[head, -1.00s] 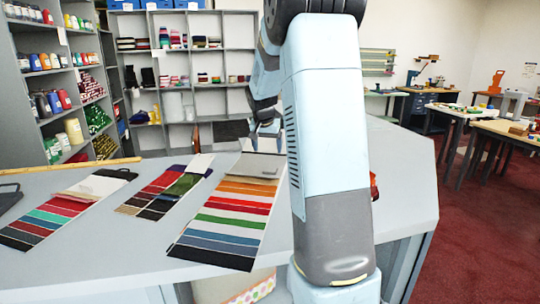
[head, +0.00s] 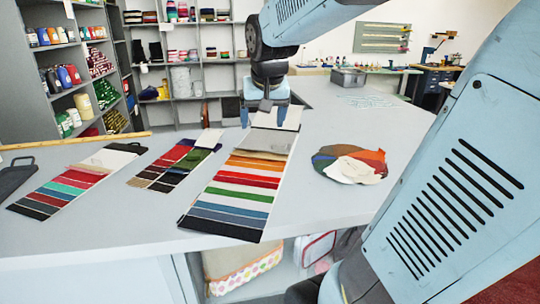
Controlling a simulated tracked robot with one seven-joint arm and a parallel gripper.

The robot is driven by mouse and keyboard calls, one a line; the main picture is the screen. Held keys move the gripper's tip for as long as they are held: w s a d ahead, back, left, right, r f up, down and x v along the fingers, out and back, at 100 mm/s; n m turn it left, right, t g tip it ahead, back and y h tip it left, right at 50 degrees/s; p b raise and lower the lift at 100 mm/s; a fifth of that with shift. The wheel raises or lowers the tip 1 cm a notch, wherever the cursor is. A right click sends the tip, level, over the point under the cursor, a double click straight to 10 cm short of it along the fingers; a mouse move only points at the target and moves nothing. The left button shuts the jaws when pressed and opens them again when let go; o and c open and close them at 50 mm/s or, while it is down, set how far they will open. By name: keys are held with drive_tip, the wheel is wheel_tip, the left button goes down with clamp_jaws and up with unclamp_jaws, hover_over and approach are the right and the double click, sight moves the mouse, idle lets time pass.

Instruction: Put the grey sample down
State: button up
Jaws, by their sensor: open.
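A grey sample (head: 266,140) appears to lie flat at the far end of the long striped swatch card (head: 238,190), just above its orange band. Its edges are hard to make out. My gripper (head: 267,106) is open and points down behind the grey sample, over the card's white far end (head: 291,118). The gripper appears apart from the grey sample, though its fingertips are small and partly merge with the card.
Two smaller swatch cards (head: 72,190) (head: 165,170) lie to the left. A round heap of coloured cloth pieces (head: 350,164) lies to the right. A wooden strip (head: 75,141) runs along the left side. The counter's right side is mostly clear.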

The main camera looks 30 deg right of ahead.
drive_tip(key=s+a+f+n, duration=0.1)
drive_tip(key=s+a, duration=0.1)
drive_tip(key=s, duration=0.5)
drive_tip(key=s+a+f+n+y, duration=0.1)
drive_tip(key=s+a+n, duration=0.1)
drive_tip(key=s, duration=0.5)
drive_tip(key=shift+s+a+f+t, duration=0.2)
drive_tip(key=shift+a+t, duration=0.2)
drive_tip(key=shift+a, duration=0.35)
